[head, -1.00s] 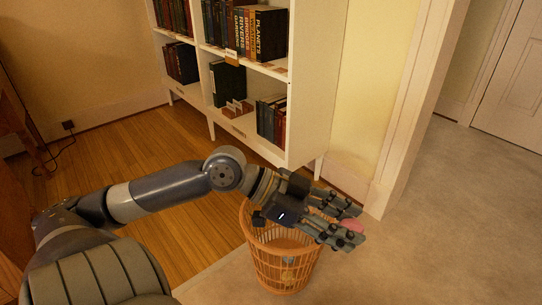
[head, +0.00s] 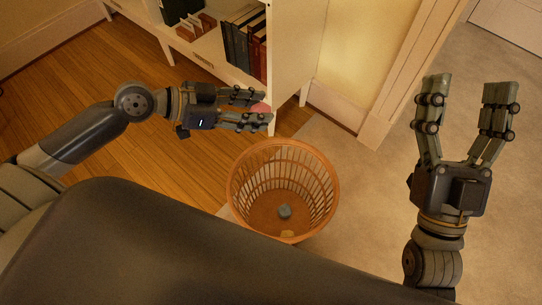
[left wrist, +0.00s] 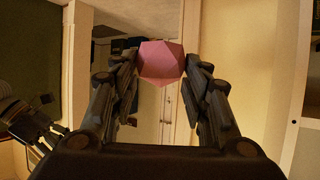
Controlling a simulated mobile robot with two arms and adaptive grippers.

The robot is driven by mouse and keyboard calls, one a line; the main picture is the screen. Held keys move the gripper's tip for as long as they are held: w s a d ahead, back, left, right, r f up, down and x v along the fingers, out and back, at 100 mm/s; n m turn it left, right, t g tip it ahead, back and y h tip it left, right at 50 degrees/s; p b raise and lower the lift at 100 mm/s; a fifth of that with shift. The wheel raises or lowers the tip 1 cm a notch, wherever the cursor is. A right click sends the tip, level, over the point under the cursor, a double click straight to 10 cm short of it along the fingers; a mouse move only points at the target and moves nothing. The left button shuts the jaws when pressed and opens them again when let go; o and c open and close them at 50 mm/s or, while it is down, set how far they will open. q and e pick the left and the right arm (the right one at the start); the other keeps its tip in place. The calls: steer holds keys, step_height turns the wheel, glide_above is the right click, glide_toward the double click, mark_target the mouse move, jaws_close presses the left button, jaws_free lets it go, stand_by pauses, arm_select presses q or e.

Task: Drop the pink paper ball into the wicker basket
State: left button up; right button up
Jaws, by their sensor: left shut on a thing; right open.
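The pink paper ball (left wrist: 161,63) is held between the fingertips of my left gripper in the left wrist view. In the head view only part of the ball (head: 261,108) shows between the fingers. My left gripper (head: 266,110) is shut on it, above and behind the wicker basket's far rim in the picture. The orange-brown wicker basket (head: 236,193) stands upright on the floor with its mouth open to view. My right gripper (head: 466,85) is open and empty, to the right of the basket, fingers pointing up the picture.
A white bookshelf (head: 295,60) with books stands behind the basket. Carpet (head: 365,190) lies clear between the basket and my right gripper.

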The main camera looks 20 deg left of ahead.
step_height(320, 180, down, 18)
steer(key=w+d+g+h+p, duration=0.2)
steer(key=g+h+p, duration=0.3)
steer(key=g, duration=0.7)
arm_select(q)
steer(key=s+d+f+b, duration=0.1)
steer(key=s+d+f, duration=0.1)
steer(key=f, duration=0.7)
steer(key=s+d+f+b, duration=0.2)
steer(key=s+d+f, duration=0.1)
steer(key=f, duration=0.7)
steer(key=shift+d, duration=0.7)
arm_select(e)
step_height(320, 180, up, 17)
steer(key=a+t+y, duration=0.2)
steer(key=t+y, duration=0.2)
steer(key=t, duration=0.5)
steer(key=shift+t, duration=0.3)
arm_select(q)
steer(key=shift+r, duration=0.1)
